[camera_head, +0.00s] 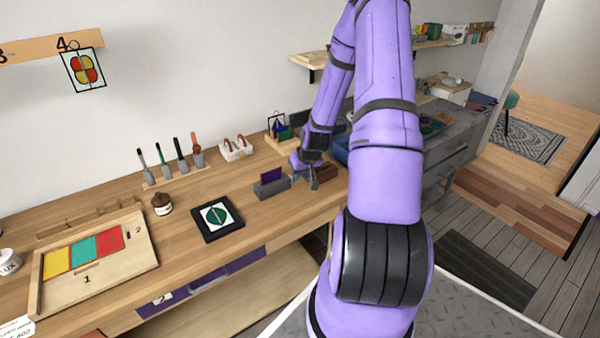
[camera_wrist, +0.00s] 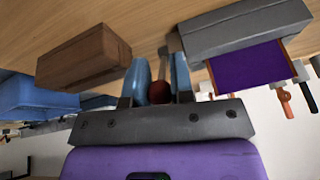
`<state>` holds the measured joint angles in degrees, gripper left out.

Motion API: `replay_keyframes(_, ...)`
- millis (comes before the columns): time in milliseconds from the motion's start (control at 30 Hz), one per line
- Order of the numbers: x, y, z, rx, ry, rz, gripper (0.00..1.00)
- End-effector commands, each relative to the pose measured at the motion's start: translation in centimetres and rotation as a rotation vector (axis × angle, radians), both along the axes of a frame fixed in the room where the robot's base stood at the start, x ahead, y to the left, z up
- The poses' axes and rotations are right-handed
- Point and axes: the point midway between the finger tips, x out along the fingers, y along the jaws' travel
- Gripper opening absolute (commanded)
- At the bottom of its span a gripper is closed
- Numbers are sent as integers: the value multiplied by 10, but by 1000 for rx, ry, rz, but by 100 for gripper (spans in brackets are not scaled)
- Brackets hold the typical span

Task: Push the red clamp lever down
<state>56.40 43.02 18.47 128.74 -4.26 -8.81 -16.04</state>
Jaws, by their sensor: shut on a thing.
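The clamp is a grey block (camera_head: 271,188) on the bench in the head view, with a purple plate (camera_head: 271,175) standing in it. In the wrist view the grey block (camera_wrist: 245,30) and purple plate (camera_wrist: 250,68) are at the upper right. The lever's round red knob (camera_wrist: 158,92) is between my blue fingers, next to the clamp; its grey stem is partly visible behind. My gripper (camera_wrist: 159,82) is shut on the red knob. In the head view my gripper (camera_head: 313,181) is just right of the clamp, and the lever is not distinguishable there.
A brown block (camera_wrist: 83,57) lies close beside my fingers, opposite the clamp; it also shows in the head view (camera_head: 327,172). A blue bin (camera_head: 341,150) is behind my arm.

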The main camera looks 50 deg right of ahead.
Motion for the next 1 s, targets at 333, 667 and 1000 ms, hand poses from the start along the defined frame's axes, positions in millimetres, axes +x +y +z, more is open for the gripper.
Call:
replay_keyframes(333, -9, 2, -10, 0, 3, 2, 0)
replay_keyframes(667, -14, 3, -17, 0, 5, 1, 0)
replay_keyframes(1000, -14, 2, -17, 1, 6, 0, 0)
